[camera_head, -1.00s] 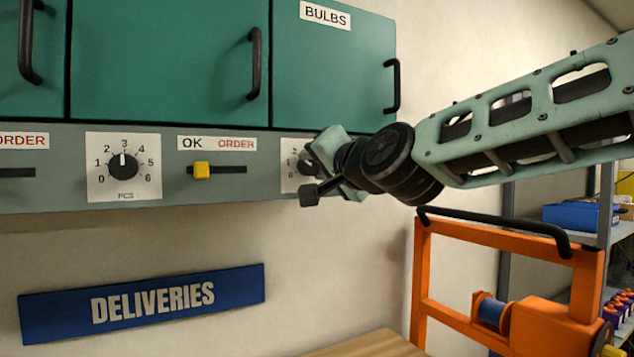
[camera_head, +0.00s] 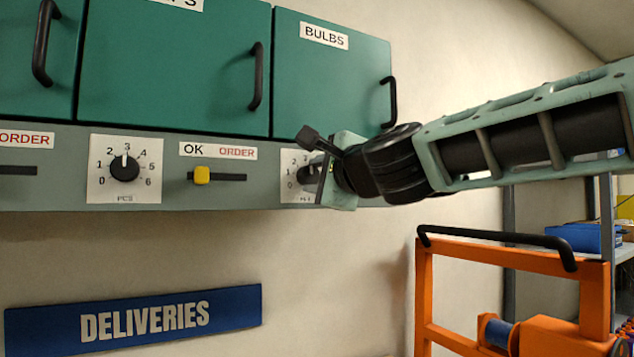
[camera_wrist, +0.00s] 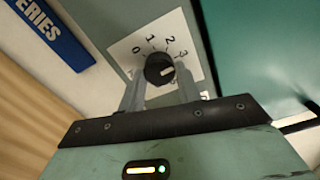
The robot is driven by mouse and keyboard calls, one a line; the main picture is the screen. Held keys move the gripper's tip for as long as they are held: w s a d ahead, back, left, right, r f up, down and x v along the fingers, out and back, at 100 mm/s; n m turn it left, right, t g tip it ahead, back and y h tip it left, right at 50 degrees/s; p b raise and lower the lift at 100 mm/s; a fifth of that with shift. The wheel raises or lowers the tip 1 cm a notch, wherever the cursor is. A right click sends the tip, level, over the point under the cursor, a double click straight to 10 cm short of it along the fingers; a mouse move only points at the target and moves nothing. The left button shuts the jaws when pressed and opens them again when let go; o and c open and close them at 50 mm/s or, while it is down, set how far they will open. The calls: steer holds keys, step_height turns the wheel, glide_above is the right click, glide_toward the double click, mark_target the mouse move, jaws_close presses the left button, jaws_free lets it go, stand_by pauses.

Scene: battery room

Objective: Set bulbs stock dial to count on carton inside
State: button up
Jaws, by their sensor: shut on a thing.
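The bulbs stock dial (camera_head: 304,175) is a black knob on a white numbered card, under the green cabinet labelled BULBS (camera_head: 325,75). My gripper (camera_head: 322,178) reaches it from the right and hides the card's right part. In the wrist view the gripper's fingers (camera_wrist: 160,78) are shut on the knob (camera_wrist: 157,66), one on each side. The knob's white mark points right in that view, near or just past the 3; I cannot tell exactly. The figures 0 to 3 show there; higher figures are hidden. The BULBS door is shut, so no carton is visible.
Left of it are another dial (camera_head: 125,168), pointing at 3, and a yellow slider (camera_head: 202,175) near OK. A blue DELIVERIES sign (camera_head: 135,318) hangs below. An orange frame with a black handle (camera_head: 495,245) stands below my arm.

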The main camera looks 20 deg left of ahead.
steer(key=m+b, duration=0.1)
steer(key=m, duration=0.2)
steer(key=shift+f+m, duration=0.15)
steer(key=shift+m, duration=0.25)
steer(key=m+b, duration=0.1)
steer(key=m, duration=0.3)
steer(key=shift+f+m, duration=0.1)
steer(key=shift+m, duration=0.2)
steer(key=m+b, duration=0.1)
steer(key=m, duration=0.3)
steer(key=shift+s+a+m+b, duration=0.1)
steer(key=shift+m+b, duration=0.7)
steer(key=shift+m, duration=1.2)
steer(key=o, duration=1)
steer(key=shift+c, duration=0.2)
